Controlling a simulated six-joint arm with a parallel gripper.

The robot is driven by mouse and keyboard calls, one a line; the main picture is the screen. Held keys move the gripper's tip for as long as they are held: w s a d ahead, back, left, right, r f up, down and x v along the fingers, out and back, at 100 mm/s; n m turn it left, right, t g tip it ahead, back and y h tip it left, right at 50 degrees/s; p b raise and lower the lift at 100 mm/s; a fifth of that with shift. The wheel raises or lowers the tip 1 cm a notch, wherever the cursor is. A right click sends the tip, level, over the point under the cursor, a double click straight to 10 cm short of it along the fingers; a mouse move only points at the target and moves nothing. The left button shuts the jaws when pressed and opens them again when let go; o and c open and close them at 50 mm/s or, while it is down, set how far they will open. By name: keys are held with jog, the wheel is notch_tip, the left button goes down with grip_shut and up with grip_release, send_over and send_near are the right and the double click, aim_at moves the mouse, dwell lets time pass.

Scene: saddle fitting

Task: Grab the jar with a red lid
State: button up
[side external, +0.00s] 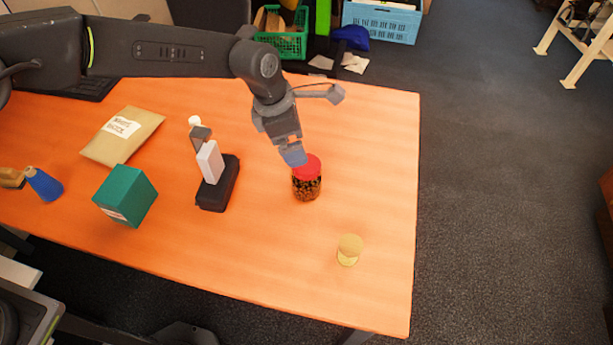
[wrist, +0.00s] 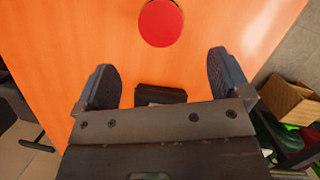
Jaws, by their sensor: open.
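The jar with a red lid (side external: 307,182) stands upright on the orange table, right of the middle in the side view. Its body looks dark and speckled. In the wrist view only its round red lid (wrist: 160,23) shows, at the top centre, beyond my fingertips. My gripper (side external: 293,156) is right at the lid in the side view, overlapping its upper left edge; whether it touches cannot be told. In the wrist view my gripper (wrist: 165,80) has its two fingers wide apart with nothing between them.
On the orange table (side external: 385,130), a black holder (side external: 218,190) with a white block stands left of the jar. A green box (side external: 125,196), a padded envelope (side external: 122,136) and a blue item (side external: 44,185) lie farther left. A yellow cap-like object (side external: 349,249) is near the front right.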

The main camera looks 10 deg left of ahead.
aim_at(306, 178)
jog(key=x, duration=0.9)
jog(key=shift+d+f, duration=0.15)
jog(key=shift+f, duration=0.25)
jog(key=shift+c, duration=0.4)
jog(key=c, duration=1.3)
